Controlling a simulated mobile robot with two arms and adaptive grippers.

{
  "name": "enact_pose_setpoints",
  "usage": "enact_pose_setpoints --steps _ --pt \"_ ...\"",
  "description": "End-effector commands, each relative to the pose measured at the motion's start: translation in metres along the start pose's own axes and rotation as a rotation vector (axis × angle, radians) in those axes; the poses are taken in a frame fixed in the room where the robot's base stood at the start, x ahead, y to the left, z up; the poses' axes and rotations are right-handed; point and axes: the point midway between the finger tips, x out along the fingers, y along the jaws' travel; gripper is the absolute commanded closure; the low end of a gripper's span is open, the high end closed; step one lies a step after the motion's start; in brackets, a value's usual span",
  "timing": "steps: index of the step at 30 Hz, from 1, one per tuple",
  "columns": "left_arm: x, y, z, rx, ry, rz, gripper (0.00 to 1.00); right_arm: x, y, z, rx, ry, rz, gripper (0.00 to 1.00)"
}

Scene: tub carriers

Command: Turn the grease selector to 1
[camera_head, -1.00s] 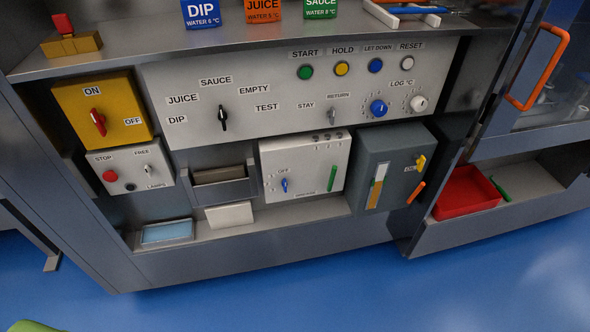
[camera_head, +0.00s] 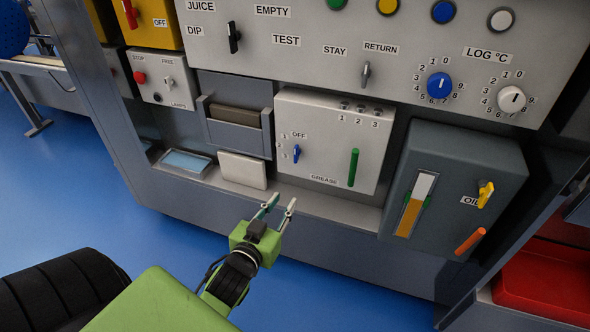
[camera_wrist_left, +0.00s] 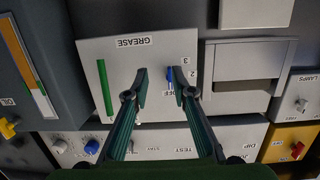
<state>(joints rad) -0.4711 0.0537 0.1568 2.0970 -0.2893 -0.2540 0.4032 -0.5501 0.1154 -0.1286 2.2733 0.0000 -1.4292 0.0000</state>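The grease selector (camera_head: 296,153) is a small blue knob on a white box (camera_head: 335,118) labelled GREASE. It stands upright, toward the OFF label above it, with small digits at its left. My left gripper (camera_head: 278,206) is open and empty, low in front of the box and apart from it. In the left wrist view, upside down, the blue knob (camera_wrist_left: 170,78) shows between the two fingertips (camera_wrist_left: 161,82), closer to the right one. I cannot tell from that view how far off the knob is. My right gripper is in neither view.
A green upright bar (camera_head: 353,168) is on the same box, right of the knob. A dark oil box (camera_head: 453,190) with a yellow knob stands further right. A white block (camera_head: 243,171) and a blue tray (camera_head: 185,163) lie on the ledge at left. Blue floor is open in front.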

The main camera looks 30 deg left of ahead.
Motion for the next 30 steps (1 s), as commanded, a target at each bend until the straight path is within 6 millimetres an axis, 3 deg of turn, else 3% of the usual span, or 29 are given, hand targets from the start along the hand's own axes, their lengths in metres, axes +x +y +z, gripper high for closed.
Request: enact_pose_setpoints --steps 3,6,11,16,30 --pt "-0.009 -0.009 -0.035 -0.007 0.102 -0.018 0.76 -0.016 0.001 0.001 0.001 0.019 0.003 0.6" --pt "-0.015 -0.012 -0.056 -0.012 0.149 -0.025 0.76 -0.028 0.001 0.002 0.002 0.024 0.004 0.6" --pt "-0.011 -0.013 -0.068 -0.012 0.171 -0.027 0.76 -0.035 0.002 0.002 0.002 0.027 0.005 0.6" --pt "0.013 -0.014 -0.074 -0.01 0.174 -0.027 0.76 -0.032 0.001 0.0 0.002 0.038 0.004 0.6" --pt "0.099 -0.017 -0.086 -0.01 0.169 -0.027 0.76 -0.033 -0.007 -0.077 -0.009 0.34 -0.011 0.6"
